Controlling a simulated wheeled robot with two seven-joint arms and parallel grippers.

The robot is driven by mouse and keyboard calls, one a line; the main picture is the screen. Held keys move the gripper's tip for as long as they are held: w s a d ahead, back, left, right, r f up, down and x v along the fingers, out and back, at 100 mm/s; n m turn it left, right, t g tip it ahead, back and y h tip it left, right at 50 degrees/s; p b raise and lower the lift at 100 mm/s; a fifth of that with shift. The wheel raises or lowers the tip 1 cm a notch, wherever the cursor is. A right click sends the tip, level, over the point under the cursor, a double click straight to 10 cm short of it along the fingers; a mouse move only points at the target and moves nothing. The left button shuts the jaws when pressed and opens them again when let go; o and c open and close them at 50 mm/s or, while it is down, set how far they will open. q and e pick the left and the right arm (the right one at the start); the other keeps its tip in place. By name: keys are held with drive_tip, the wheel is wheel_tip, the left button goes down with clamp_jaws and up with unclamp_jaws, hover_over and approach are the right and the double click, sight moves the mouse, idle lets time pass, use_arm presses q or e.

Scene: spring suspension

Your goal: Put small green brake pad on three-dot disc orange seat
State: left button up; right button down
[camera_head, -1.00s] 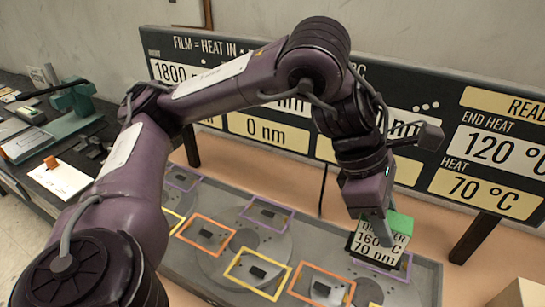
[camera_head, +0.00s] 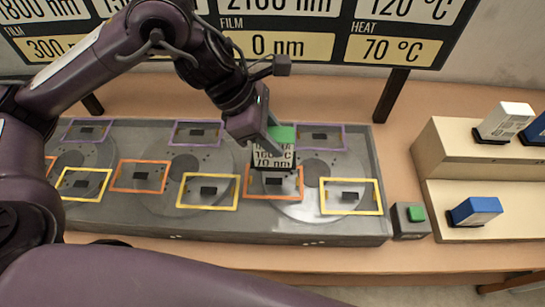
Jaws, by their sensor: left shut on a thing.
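My left gripper (camera_head: 268,138) is shut on the small green-topped brake pad (camera_head: 273,155), whose pale front label reads 160 °C and 70 nm. The pad is upright over the far part of the orange seat (camera_head: 298,183) on the rightmost disc (camera_head: 315,172). It hides part of that seat's frame; I cannot tell whether its bottom touches. Three small pale dots (camera_head: 314,243) are on the tray's front edge below this disc. My right gripper is not in view.
The grey tray (camera_head: 230,225) holds two more discs to the left, with purple, orange and yellow seats. A box with a green button (camera_head: 416,214) stands right of the tray. A stepped beige stand (camera_head: 480,165) with blue and white blocks is farther right. A sign board (camera_head: 300,50) stands behind.

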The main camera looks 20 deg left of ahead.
sight(274, 158)
use_arm(q)
drive_tip(key=shift+w+f+b, duration=0.1)
drive_tip(key=shift+f+b, duration=0.25)
drive_tip(key=shift+f, duration=3.5)
drive_tip(key=shift+d+f, duration=0.1)
drive_tip(key=shift+f, duration=0.05)
drive_tip(key=o, duration=1.2)
drive_tip(key=shift+r, duration=0.2)
drive_tip(key=v, duration=1.2)
